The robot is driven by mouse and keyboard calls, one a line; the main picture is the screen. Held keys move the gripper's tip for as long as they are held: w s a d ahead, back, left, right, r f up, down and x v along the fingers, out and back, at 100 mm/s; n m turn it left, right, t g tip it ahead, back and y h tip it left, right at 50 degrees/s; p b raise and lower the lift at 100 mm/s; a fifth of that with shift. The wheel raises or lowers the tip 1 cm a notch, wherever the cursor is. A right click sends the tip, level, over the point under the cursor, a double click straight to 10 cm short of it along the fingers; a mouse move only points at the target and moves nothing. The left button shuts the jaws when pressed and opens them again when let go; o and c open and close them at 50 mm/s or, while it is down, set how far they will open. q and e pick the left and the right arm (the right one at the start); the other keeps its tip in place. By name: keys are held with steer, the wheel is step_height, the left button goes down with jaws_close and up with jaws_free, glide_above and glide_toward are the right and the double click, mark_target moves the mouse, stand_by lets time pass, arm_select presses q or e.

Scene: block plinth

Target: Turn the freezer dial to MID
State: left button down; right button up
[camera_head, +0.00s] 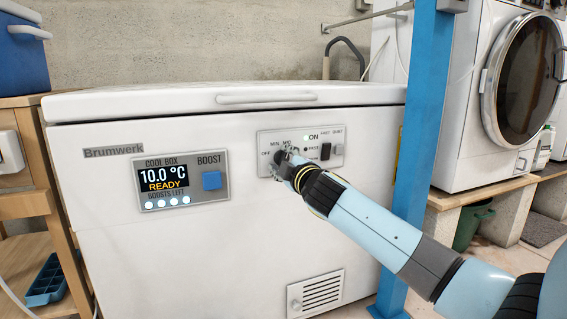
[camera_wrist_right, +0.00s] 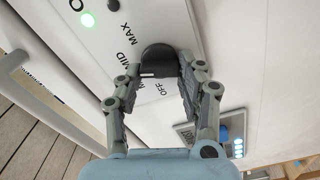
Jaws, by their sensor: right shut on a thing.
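The white Brumwerk chest freezer (camera_head: 110,240) stands in front of me. Its grey dial panel (camera_head: 332,160) carries OFF, MIN, MID and MAX marks around a black dial. In the head view my right gripper (camera_head: 283,160) is at the dial and hides most of it. In the right wrist view the black dial (camera_wrist_right: 158,57) sits between the fingertips of my right gripper (camera_wrist_right: 160,74), which is shut on it. MAX, MID and OFF are readable there; a finger partly hides the other marks. I cannot tell which mark the dial points to. My left gripper is not in view.
A display panel (camera_head: 180,181) reads 10.0 °C READY, with a blue BOOST button (camera_head: 212,180). A green lamp is lit by ON, near a black switch (camera_head: 325,151). A blue post (camera_head: 424,130) stands close to the right of the freezer, behind my arm.

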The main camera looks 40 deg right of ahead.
stand_by(0.3)
steer(key=o, duration=1.2)
steer(key=shift+d, duration=0.1)
steer(key=shift+c, duration=0.2)
steer(key=v, duration=1.2)
